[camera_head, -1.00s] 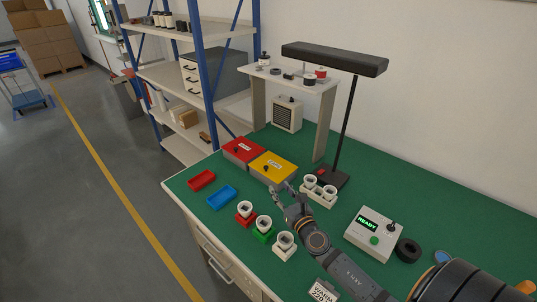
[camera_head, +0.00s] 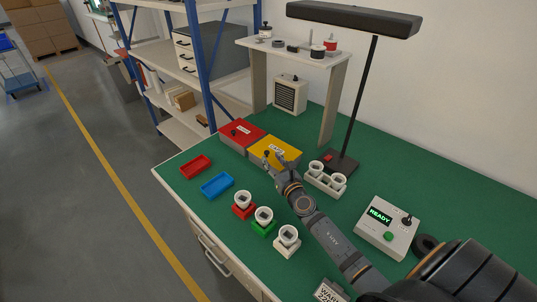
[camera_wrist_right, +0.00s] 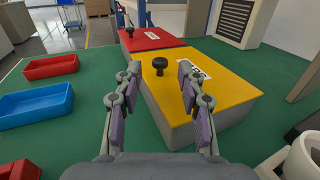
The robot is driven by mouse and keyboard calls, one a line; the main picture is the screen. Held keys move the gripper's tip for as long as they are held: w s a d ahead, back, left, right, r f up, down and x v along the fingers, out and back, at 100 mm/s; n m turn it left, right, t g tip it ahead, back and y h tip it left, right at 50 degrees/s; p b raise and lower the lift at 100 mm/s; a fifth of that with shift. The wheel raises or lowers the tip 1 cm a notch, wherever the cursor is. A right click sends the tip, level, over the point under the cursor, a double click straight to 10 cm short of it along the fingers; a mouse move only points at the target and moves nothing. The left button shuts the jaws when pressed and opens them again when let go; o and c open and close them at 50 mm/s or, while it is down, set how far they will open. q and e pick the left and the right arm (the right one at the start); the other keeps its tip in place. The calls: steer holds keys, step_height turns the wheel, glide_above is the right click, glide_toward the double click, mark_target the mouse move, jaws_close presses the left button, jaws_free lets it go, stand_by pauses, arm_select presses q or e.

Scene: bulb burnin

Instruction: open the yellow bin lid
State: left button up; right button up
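The yellow bin lid (camera_head: 280,150) lies flat and closed on its grey box, with a white label and a black knob. In the right wrist view the yellow lid (camera_wrist_right: 228,87) fills the middle, and its black knob (camera_wrist_right: 160,65) stands ahead of and between my fingers. My right gripper (camera_head: 272,166) is at the lid's near left edge. In the wrist view the right gripper (camera_wrist_right: 158,100) is open, its two fingers wide apart with nothing between them. My left gripper is not in view.
A red-lidded bin (camera_head: 241,133) stands directly beside the yellow one. Red (camera_head: 196,167) and blue (camera_head: 217,185) trays lie left. Bulbs in red, green and white holders (camera_head: 264,217) stand nearer. A white bulb rack (camera_head: 326,179) and lamp base (camera_head: 341,161) stand right.

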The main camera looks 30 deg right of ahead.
mark_target(268, 153)
steer(key=shift+w+d, duration=0.1)
steer(key=shift+w, duration=1.9)
steer(key=shift+c, duration=0.3)
jaws_close()
